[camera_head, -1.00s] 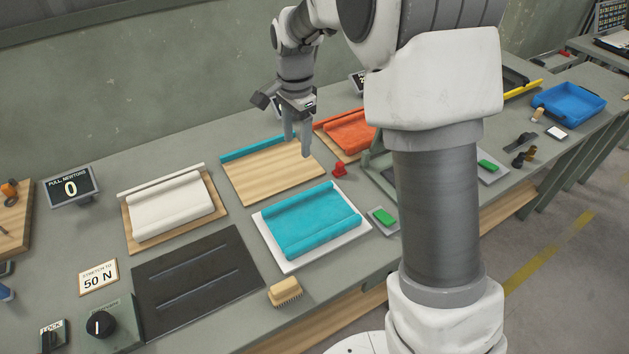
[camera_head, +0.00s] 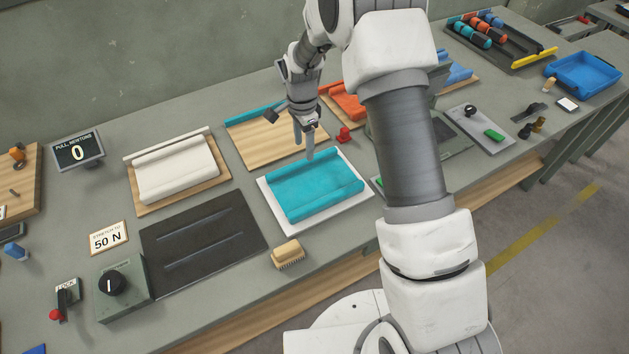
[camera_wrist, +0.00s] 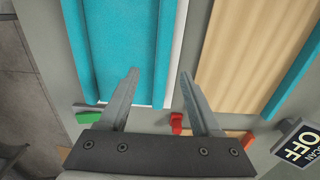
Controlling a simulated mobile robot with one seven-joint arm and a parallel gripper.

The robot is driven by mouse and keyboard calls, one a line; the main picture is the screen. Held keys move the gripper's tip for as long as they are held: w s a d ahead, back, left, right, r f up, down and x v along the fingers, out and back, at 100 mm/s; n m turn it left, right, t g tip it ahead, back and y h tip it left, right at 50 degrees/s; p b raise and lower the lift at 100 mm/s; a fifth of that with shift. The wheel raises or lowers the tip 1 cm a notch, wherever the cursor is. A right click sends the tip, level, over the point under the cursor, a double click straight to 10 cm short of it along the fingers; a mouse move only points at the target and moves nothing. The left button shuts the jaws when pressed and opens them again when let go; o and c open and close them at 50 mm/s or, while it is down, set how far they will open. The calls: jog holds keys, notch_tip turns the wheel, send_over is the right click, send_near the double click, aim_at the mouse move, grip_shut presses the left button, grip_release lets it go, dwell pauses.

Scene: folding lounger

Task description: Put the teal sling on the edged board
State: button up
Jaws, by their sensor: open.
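The teal sling (camera_head: 313,188) lies on a white tray (camera_head: 361,203) in the middle of the bench, with a rolled edge along each long side. It also shows at the upper left of the wrist view (camera_wrist: 110,45). The edged board (camera_head: 270,147) is a bare wooden board with a teal strip along its back edge, behind the sling. It also shows in the wrist view (camera_wrist: 235,50). My gripper (camera_head: 304,150) points down, open and empty, above the gap between board and sling. In the wrist view its fingers (camera_wrist: 157,85) are spread apart over the sling's right edge.
A white sling (camera_head: 178,172) lies on a board to the left. A dark grooved plate (camera_head: 205,240) and a brush (camera_head: 288,254) are in front. An orange sling (camera_head: 348,103) and a small red object (camera_head: 344,135) stand behind right. A display (camera_head: 78,150) stands at left.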

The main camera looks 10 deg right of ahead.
aim_at(303, 161)
jog(key=shift+w+a+f+p, duration=0.15)
jog(key=shift+f+p, duration=0.15)
jog(key=shift+f, duration=1.1)
jog(key=shift+s+a+f+p, duration=0.1)
jog(key=shift+f+p, duration=0.15)
jog(key=shift+f, duration=1.15)
jog(key=shift+c, duration=0.3)
grip_shut()
